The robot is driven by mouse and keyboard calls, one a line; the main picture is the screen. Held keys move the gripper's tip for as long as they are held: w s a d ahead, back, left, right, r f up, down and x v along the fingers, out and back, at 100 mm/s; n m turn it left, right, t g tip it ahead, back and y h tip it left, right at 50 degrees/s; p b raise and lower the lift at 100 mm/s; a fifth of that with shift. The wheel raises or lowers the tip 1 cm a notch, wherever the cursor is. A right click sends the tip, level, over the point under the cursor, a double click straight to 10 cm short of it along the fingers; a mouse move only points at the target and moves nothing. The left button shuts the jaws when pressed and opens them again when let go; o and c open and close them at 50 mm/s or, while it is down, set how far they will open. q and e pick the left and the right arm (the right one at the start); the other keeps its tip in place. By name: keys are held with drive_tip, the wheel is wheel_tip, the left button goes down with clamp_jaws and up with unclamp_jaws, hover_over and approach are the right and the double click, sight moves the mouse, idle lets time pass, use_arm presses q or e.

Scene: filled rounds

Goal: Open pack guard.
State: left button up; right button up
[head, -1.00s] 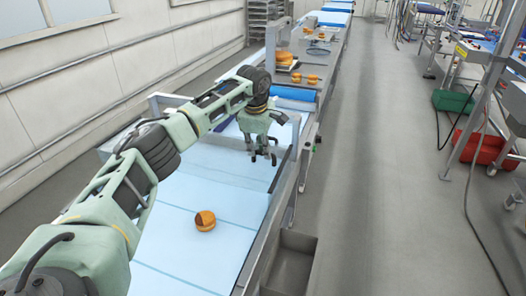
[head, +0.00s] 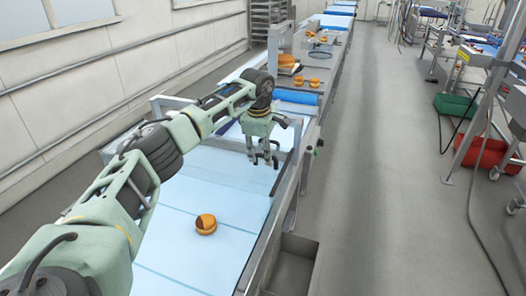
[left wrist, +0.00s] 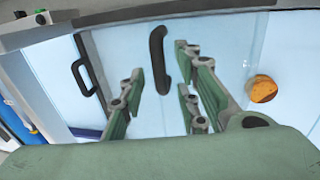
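My left gripper (head: 262,160) hangs with its fingers down over the light blue conveyor belt, near its right side rail. In the left wrist view its fingers (left wrist: 158,82) are open and apart, with nothing held. A dark curved handle (left wrist: 158,58) shows in the gap between them; I cannot tell whether the fingers reach it. A second black handle (left wrist: 84,64) shows further left. The guard's clear panel is hard to tell from the blue belt behind it. My right gripper is in neither view.
A filled round (head: 206,224) lies on the near belt, and it also shows in the left wrist view (left wrist: 262,88). More rounds (head: 314,82) sit further up the line. A red bin (head: 490,156) and a green bin (head: 454,105) stand right. The aisle floor is clear.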

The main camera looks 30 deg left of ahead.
use_arm(q)
drive_tip(key=shift+r, duration=0.45)
wheel_tip(320, 180, up, 11)
drive_tip(key=s, duration=0.2)
drive_tip(key=shift+d, duration=0.3)
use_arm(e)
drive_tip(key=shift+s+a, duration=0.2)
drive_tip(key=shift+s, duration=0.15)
use_arm(q)
drive_tip(key=shift+s+f, duration=0.1)
drive_tip(key=shift+f, duration=0.05)
